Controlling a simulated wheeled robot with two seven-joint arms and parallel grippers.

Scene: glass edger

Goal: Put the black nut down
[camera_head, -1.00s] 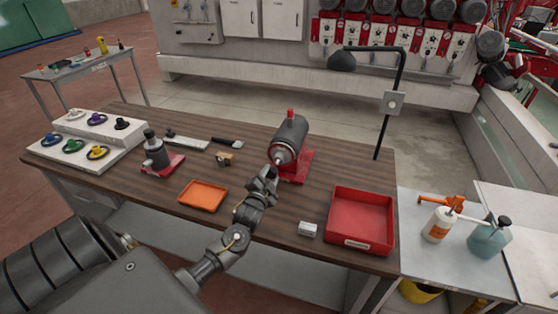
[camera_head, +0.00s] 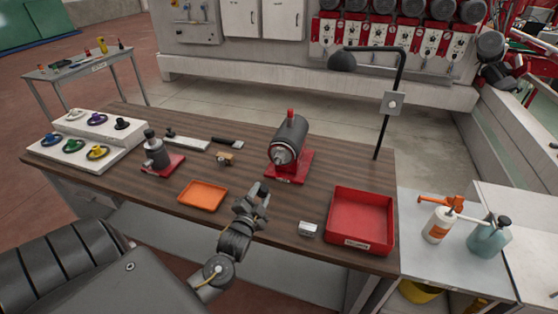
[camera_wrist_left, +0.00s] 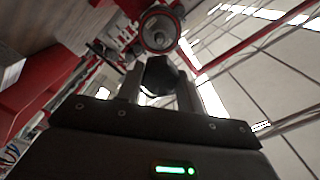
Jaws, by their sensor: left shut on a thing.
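My left gripper (camera_head: 258,190) is above the front part of the wooden table, right of the orange tray (camera_head: 203,196) and in front of the grey spindle unit on its red base (camera_head: 288,141). In the left wrist view the gripper (camera_wrist_left: 160,80) is shut on the black nut (camera_wrist_left: 160,75), which sits between its two fingers. The nut is too small to make out clearly in the head view. The spindle's round end (camera_wrist_left: 160,32) shows beyond the nut in the wrist view, apart from it. My right gripper is not in view.
A red bin (camera_head: 360,218) stands at the table's right end, with a small light block (camera_head: 308,229) beside it. A second grey device (camera_head: 156,152), tools and a white rack (camera_head: 84,142) are at the left. The wood between orange tray and red bin is mostly clear.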

